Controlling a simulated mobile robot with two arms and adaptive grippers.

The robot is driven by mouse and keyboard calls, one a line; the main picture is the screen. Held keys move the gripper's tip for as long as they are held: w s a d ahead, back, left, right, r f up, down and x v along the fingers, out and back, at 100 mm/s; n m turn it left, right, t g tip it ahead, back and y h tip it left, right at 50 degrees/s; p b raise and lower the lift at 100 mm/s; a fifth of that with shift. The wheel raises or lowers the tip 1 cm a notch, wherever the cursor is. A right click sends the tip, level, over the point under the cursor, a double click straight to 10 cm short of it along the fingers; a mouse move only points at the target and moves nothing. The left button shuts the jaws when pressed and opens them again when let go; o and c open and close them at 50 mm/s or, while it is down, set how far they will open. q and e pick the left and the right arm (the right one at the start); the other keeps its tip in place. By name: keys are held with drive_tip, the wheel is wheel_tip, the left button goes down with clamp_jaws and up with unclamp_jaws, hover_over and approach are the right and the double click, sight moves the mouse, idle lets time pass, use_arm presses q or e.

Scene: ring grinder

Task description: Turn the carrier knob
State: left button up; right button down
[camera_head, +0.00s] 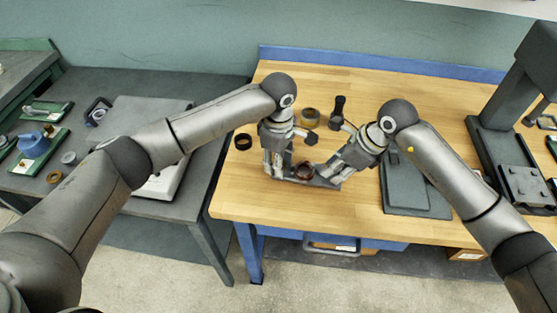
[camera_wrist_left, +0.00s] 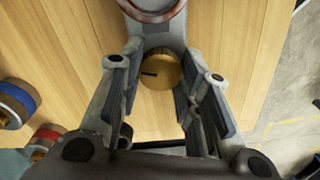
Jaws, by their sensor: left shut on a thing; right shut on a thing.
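The brass carrier knob (camera_wrist_left: 160,69), with a dark mark on its face, shows in the left wrist view between the fingers of my left gripper (camera_wrist_left: 161,62), which is shut on it. In the head view my left gripper (camera_head: 272,174) is at the left end of the grey carrier (camera_head: 305,180) and hides the knob. A copper-coloured ring (camera_head: 304,172) sits in the carrier's middle; its edge also shows at the top of the left wrist view. My right gripper (camera_head: 332,175) is shut on the right end of the carrier. Its fingertips are partly hidden.
A dark ring (camera_head: 243,142), a brass-coloured ring (camera_head: 311,116) and a dark upright tool (camera_head: 338,108) stand on the wooden table (camera_head: 235,195). A grey plate (camera_head: 407,185) and a dark machine (camera_head: 515,120) are at right. The table's front left is clear.

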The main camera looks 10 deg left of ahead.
use_arm(q)
drive_tip(key=o, duration=1.1)
drive_tip(key=shift+c, duration=0.2)
drive_tip(key=shift+r, duration=0.1)
wheel_tip(320, 180, up, 12)
